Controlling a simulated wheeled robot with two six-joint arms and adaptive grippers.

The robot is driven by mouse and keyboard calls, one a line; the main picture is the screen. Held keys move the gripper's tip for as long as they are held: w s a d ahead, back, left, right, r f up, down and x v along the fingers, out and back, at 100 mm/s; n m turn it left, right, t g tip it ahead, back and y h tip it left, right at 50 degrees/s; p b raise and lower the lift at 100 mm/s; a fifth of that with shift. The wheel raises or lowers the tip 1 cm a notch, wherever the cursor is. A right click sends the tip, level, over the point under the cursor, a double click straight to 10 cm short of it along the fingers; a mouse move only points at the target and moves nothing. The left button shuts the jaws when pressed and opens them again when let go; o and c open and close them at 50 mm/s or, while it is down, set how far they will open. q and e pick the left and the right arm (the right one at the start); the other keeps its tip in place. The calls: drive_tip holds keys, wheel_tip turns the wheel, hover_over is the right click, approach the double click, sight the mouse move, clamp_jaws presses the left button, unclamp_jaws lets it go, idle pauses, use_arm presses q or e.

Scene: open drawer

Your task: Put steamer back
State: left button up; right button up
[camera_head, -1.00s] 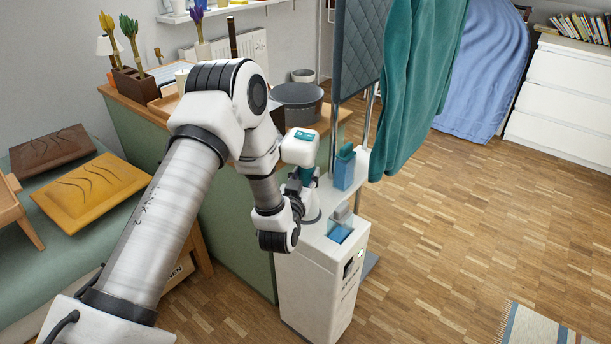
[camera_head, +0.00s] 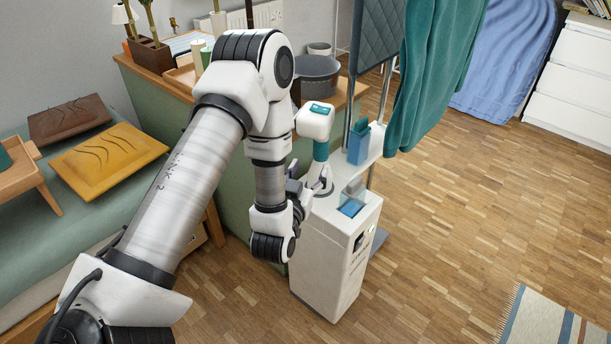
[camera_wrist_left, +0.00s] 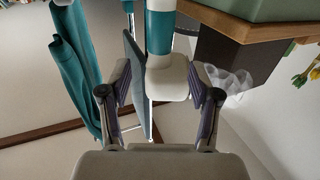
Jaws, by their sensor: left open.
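The steamer (camera_head: 316,122) has a white head and a teal handle. It stands upright on the top of the white steamer station (camera_head: 330,255), and its foot is partly hidden by my gripper. My left gripper (camera_head: 303,188) is open, just left of the steamer's lower part. In the left wrist view, the steamer's white part (camera_wrist_left: 167,80) and teal part (camera_wrist_left: 160,32) show ahead, between the open fingers (camera_wrist_left: 160,95). Neither finger clearly touches it. My right gripper is not in view.
A teal garment (camera_head: 435,75) hangs beside a quilted board (camera_head: 375,35), right of the station. A green cabinet (camera_head: 238,225) with a dark pot (camera_head: 318,75) stands behind. A bench with a yellow board (camera_head: 108,160) is at left.

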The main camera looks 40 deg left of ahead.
use_arm(q)
drive_tip(key=s+d+f+m+g+h, duration=0.1)
drive_tip(key=s+d+f+g, duration=0.15)
drive_tip(key=f, duration=0.25)
drive_tip(key=s+d+f+g+h, duration=0.1)
drive_tip(key=s+f+g+h, duration=0.15)
drive_tip(key=f, duration=0.25)
drive_tip(key=s+d+f+m+g, duration=0.1)
drive_tip(key=s+d+f+g, duration=0.1)
drive_tip(key=s+f, duration=0.25)
drive_tip(key=s+d+f+g+h, duration=0.1)
drive_tip(key=s+d+f+g, duration=0.1)
drive_tip(key=s+f+g, duration=0.3)
drive_tip(key=s+d+f+m+g+h, duration=0.1)
drive_tip(key=s+d+f+g, duration=0.2)
drive_tip(key=s, duration=1.1)
wheel_tip(320, 180, down, 4)
drive_tip(key=shift+d+r+g, duration=0.2)
drive_tip(key=shift+g, duration=0.9)
